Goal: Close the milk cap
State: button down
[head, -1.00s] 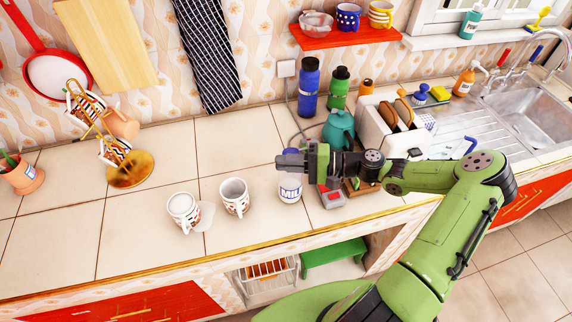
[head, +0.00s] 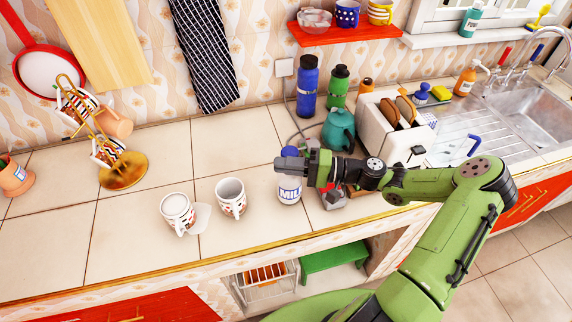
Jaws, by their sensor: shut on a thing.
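The milk bottle (head: 289,190) stands upright on the tiled counter, white with a blue "MILK" label. My gripper (head: 289,160) is right at the top of the bottle, reaching in from the right. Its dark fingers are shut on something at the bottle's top.
Two patterned mugs, a left one (head: 178,210) and a right one (head: 231,197), stand left of the bottle. A teal teapot (head: 339,130), a toaster (head: 385,127) and blue (head: 308,85) and green (head: 338,88) bottles stand behind and right. The counter's left middle is clear.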

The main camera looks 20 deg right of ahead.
jog(key=c, duration=1.3)
grip_release()
jog(key=shift+d, duration=0.1)
jog(key=v, duration=1.5)
jog(key=shift+s+d+f, duration=0.1)
jog(key=shift+s+d, duration=0.1)
jog(key=shift+d, duration=0.05)
